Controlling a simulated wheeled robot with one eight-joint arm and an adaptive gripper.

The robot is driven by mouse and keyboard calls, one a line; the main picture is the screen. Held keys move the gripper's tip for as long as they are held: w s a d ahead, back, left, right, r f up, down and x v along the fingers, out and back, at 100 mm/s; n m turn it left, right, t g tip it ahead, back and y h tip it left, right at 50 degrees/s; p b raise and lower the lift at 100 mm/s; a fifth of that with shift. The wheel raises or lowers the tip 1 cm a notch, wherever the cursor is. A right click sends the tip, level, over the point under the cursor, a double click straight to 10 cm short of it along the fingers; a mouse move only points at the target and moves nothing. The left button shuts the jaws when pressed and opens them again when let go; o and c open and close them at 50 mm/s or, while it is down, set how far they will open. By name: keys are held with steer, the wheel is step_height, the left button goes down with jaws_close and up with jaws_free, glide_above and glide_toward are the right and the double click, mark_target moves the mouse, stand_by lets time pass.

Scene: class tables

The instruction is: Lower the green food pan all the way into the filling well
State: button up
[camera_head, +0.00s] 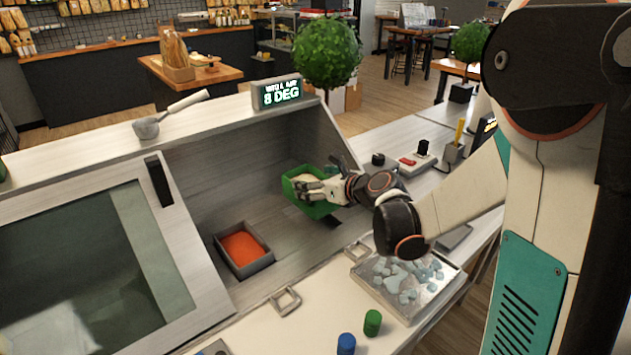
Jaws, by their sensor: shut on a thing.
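The green food pan (295,188) is in the recessed counter bay, with pale contents showing inside. My gripper (312,188) is shut on the pan at its right side, and the fingers cover part of it. The pan looks slightly tilted and seems to be above the bay floor, but its exact height is unclear. A dark opening (332,221) shows in the floor just below and right of the pan. It may be the filling well, mostly hidden by the pan and my arm.
A grey well (262,264) with orange filling lies to the left. A display (281,93) above reads "8 DEG". In front are a metal tray (440,290), a green cylinder (372,322) and a blue cylinder (346,344).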

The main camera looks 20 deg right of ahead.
steer(key=shift+f+b, duration=1.85)
steer(key=shift+f, duration=0.55)
steer(key=shift+f+b, duration=0.95)
steer(key=shift+f, duration=1.2)
stand_by(1.7)
steer(key=o, duration=2.1)
steer(key=shift+s, duration=0.1)
steer(key=v, duration=1.2)
